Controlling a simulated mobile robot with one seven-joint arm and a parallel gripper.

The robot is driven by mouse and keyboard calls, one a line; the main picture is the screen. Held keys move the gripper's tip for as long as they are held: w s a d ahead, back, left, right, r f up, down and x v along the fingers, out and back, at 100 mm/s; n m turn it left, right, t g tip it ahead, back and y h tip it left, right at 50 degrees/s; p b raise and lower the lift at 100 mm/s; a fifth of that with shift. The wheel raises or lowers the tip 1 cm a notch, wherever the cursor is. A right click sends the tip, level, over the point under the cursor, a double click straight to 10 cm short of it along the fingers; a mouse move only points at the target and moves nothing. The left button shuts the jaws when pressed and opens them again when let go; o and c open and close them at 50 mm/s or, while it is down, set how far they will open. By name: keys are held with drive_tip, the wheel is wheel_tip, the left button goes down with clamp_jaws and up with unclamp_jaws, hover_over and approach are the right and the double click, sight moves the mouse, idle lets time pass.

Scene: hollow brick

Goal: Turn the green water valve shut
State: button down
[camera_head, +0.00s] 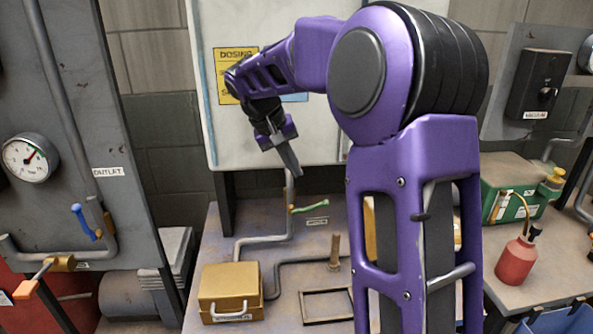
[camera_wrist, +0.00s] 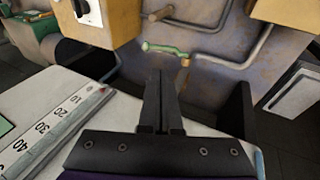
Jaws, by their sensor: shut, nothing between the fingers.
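The green valve handle (camera_head: 309,207) sits on a grey pipe above the bench in the head view, with a brass-coloured body at its left end. It points right and slightly up. In the wrist view the green handle (camera_wrist: 166,49) lies beyond my fingertips, with its brass part on the right. My gripper (camera_head: 294,172) is shut and empty, above the handle in the head view and apart from it. In the wrist view my gripper (camera_wrist: 160,72) shows both dark fingers pressed together, pointing toward the handle.
A brass-coloured box (camera_head: 231,290) stands on the bench, with an empty dark frame (camera_head: 327,305) to its right. A blue-handled valve (camera_head: 85,222) and an orange-handled valve (camera_head: 25,289) are at left. A red bottle (camera_head: 515,262) and green box (camera_head: 500,185) stand at right.

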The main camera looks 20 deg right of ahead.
sight(317, 206)
drive_tip(key=x, duration=1.1)
drive_tip(key=shift+b, duration=0.35)
drive_tip(key=shift+d, duration=0.1)
drive_tip(key=shift+s+d+f+y+p, duration=0.15)
drive_tip(key=shift+d+y+p, duration=0.15)
drive_tip(key=shift+y+p, duration=0.2)
drive_tip(key=shift+s+d+f+y+p, duration=0.1)
drive_tip(key=shift+d+f+y+p, duration=0.25)
drive_tip(key=shift+y+p, duration=0.35)
drive_tip(key=shift+d+f+t+y+b, duration=0.2)
drive_tip(key=shift+f+t+y+b, duration=0.15)
drive_tip(key=shift+f, duration=0.25)
drive_tip(key=shift+r+p, duration=0.45)
drive_tip(key=shift+r, duration=0.1)
drive_tip(key=d+p+v, duration=0.1)
drive_tip(key=d+v, duration=0.1)
drive_tip(key=v, duration=1.1)
drive_tip(key=shift+a, duration=0.4)
